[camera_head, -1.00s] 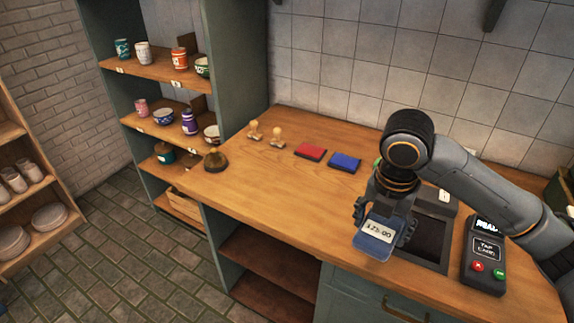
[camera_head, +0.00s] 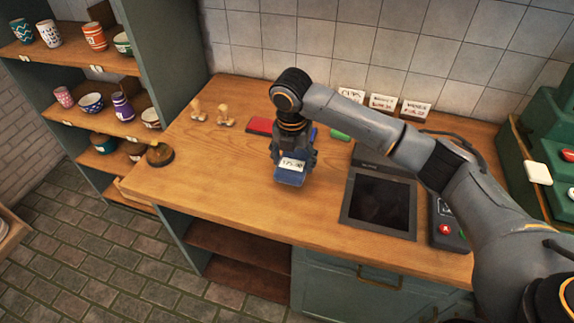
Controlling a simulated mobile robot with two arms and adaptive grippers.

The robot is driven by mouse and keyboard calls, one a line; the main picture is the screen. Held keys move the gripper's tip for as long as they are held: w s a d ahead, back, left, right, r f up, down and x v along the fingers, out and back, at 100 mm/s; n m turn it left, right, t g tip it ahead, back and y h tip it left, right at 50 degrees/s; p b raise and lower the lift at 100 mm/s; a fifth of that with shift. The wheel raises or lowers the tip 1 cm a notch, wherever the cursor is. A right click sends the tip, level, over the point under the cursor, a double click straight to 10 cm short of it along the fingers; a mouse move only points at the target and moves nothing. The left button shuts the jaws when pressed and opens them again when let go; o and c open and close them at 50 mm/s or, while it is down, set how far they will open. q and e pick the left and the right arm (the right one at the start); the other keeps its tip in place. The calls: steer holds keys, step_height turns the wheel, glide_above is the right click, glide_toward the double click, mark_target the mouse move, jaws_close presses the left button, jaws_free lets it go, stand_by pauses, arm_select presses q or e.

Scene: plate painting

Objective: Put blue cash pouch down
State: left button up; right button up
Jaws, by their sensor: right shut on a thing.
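The blue cash pouch (camera_head: 289,177) with a white price label hangs below my right gripper (camera_head: 291,160), which is shut on it. The pouch is over the wooden counter (camera_head: 225,175), left of the dark screen. I cannot tell whether its lower edge touches the counter. My right arm comes in from the right and hides part of the counter behind it. My left gripper is not in view.
A dark screen (camera_head: 380,201) and a card terminal (camera_head: 447,226) stand right of the pouch. A red pad (camera_head: 262,126), two wooden stamps (camera_head: 226,117) and a bell (camera_head: 160,154) are at the back and left. The counter's front middle is clear.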

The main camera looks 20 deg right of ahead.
mark_target(288, 157)
steer(key=shift+w+a+f, duration=0.25)
steer(key=shift+w+f, duration=0.5)
steer(key=shift+f, duration=0.2)
steer(key=shift+w+f, duration=0.2)
step_height(288, 157, down, 2)
steer(key=shift+f+p, duration=0.25)
steer(key=shift+p, duration=0.1)
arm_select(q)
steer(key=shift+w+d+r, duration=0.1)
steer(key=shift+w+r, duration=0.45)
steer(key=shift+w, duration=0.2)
arm_select(e)
steer(key=shift+f, duration=0.3)
steer(key=shift+f, duration=0.15)
steer(key=o, duration=1.2)
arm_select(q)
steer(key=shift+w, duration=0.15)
arm_select(e)
steer(key=shift+o, duration=0.7)
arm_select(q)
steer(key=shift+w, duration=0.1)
